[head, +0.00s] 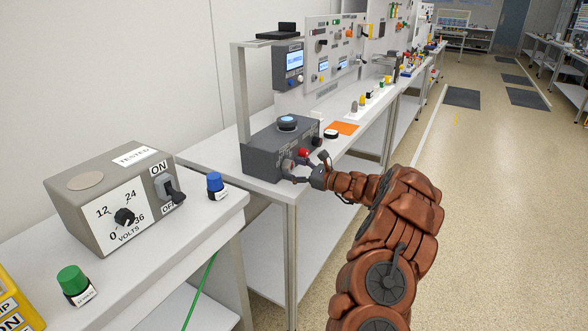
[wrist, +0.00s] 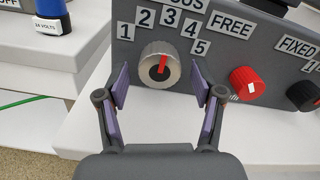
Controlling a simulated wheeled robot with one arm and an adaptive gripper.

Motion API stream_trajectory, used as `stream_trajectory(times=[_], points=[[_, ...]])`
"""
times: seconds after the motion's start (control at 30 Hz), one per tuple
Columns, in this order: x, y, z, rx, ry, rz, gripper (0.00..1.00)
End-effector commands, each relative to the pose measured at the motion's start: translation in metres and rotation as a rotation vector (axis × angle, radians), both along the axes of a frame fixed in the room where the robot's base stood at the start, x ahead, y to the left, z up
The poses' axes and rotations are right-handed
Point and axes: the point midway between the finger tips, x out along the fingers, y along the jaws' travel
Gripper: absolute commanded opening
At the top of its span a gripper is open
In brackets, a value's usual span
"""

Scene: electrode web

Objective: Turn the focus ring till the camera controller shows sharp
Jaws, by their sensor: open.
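The focus ring (wrist: 160,66) is a silver knurled knob with a red pointer on a grey box (wrist: 240,45), below labels 1 to 5. Its pointer is nearly upright, leaning slightly right toward 3. In the head view, the knob (head: 288,165) is on the front of the box, partly hidden by my gripper (head: 306,171). My gripper (wrist: 160,84) is open, with one purple-padded finger on each side of the knob; contact is not visible. The camera controller (head: 293,66) on a post has a lit blue screen that seems to read BLURRED.
Right of the ring are a red knob (wrist: 246,83) at FREE and a black knob (wrist: 303,95) at FIXED. A voltage box (head: 118,190) stands on the nearer bench at left. The aisle floor (head: 480,200) at right is clear.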

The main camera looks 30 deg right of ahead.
Motion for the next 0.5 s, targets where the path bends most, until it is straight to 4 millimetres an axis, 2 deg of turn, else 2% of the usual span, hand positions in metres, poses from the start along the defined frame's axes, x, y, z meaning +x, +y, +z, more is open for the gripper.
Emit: stream_trajectory(times=[0.27,0.5], points=[[0.0016,0.0007,-0.0001,0.000,0.000,-0.001,0.67],[0.0014,0.0005,-0.0003,0.000,0.001,-0.001,0.44]])
